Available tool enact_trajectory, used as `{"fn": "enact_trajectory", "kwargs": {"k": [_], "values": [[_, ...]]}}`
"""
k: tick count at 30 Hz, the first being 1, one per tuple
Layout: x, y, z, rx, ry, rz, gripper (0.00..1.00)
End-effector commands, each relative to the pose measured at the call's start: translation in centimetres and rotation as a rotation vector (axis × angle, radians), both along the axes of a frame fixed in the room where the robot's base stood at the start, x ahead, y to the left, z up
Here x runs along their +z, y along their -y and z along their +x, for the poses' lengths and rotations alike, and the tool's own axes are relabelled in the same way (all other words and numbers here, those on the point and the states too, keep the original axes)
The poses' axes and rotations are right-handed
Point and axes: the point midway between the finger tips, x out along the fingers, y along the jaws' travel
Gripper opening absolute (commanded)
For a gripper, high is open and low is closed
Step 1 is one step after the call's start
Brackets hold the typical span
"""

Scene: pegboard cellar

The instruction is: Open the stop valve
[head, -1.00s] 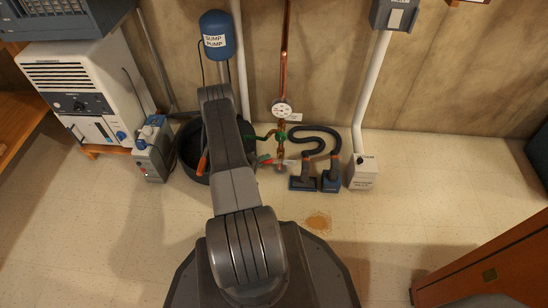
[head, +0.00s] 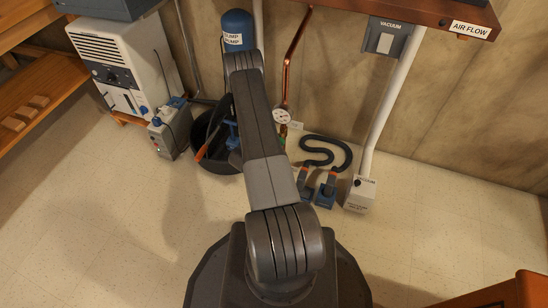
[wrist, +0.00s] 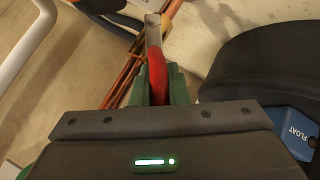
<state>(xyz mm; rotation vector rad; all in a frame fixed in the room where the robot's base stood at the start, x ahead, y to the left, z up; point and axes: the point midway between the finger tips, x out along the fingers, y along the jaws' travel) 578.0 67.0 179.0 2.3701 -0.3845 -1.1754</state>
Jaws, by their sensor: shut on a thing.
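The stop valve's red lever (wrist: 156,72) shows in the wrist view, with a bare metal end (wrist: 153,28) toward the top. My gripper (wrist: 155,88) has green fingers on either side of the lever and is shut on it. Copper-coloured pipe (wrist: 122,76) runs close by on the left. In the head view, the copper pipe (head: 289,65) comes down the wall to a round gauge (head: 282,116). My arm hides the valve body, the lever and the gripper there, so I cannot tell the lever's angle to its pipe.
A black sump basin (head: 203,130) stands left of my arm, with the blue sump pump tank (head: 238,30) above. A blue FLOAT box (wrist: 294,130) is close right of the gripper. A black hose (head: 338,147) and white vacuum inlet box (head: 360,194) stand at right. Open floor lies at front left.

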Motion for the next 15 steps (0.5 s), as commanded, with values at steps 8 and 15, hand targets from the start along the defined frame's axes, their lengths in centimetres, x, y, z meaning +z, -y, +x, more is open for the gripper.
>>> {"fn": "enact_trajectory", "kwargs": {"k": [8, 15], "values": [[0.10, -0.07, -0.05, 0.001, 0.010, 0.041, 0.00], [0.10, -0.09, -0.04, 0.001, 0.011, 0.043, 0.00]]}}
